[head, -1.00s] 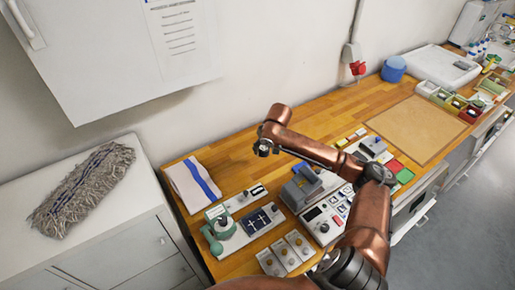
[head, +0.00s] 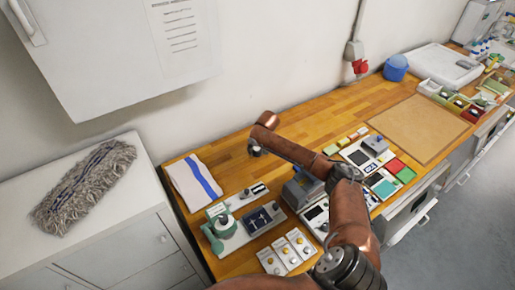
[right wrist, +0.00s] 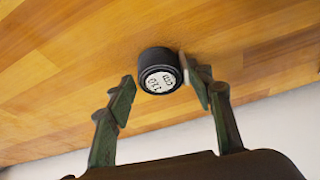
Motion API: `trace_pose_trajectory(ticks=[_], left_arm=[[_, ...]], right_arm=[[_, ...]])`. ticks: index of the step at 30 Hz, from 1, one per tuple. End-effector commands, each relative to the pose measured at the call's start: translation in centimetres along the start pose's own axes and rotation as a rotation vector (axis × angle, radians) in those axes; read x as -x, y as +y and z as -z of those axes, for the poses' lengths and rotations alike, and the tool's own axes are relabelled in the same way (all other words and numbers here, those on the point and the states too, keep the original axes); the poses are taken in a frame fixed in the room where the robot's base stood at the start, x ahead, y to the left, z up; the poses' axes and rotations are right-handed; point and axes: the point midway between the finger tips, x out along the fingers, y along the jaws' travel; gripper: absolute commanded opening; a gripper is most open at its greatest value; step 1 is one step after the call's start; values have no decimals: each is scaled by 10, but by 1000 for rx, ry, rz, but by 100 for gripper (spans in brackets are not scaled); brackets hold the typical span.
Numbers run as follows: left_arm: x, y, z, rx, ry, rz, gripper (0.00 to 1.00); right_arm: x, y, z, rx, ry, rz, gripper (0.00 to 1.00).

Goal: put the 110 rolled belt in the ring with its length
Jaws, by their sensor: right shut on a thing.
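A black rolled belt (right wrist: 159,68) with a round white label shows in the right wrist view. The label is turned over in the picture and appears to read 110. My right gripper (right wrist: 158,84) has one finger on each side of it and is shut on it. Wood tabletop is behind the belt; I cannot tell whether the belt touches it. In the head view my right arm reaches over the bench, and its gripper end is small and mostly hidden. I cannot make out a ring marked with a length. My left gripper is not in view.
The wooden bench (head: 300,117) has clear wood at the back. A folded striped cloth (head: 193,181), a green-and-grey device (head: 219,228) and several control panels stand near the arm. Farther right are a brown mat (head: 419,128), a blue pot (head: 396,67) and a white tray (head: 443,64).

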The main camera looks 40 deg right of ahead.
Motion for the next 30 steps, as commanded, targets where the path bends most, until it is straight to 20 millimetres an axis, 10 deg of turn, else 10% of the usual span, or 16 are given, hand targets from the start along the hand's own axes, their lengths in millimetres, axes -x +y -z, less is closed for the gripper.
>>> trace_pose_trajectory(ticks=[9,10,17,30], left_arm=[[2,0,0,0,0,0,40],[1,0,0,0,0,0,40],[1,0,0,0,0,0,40],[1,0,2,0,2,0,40]], right_arm=[[-2,0,0,-1,1,1,21],[-2,0,0,-1,1,1,49],[-2,0,-1,-1,1,1,65],[12,0,1,0,2,1,66]])
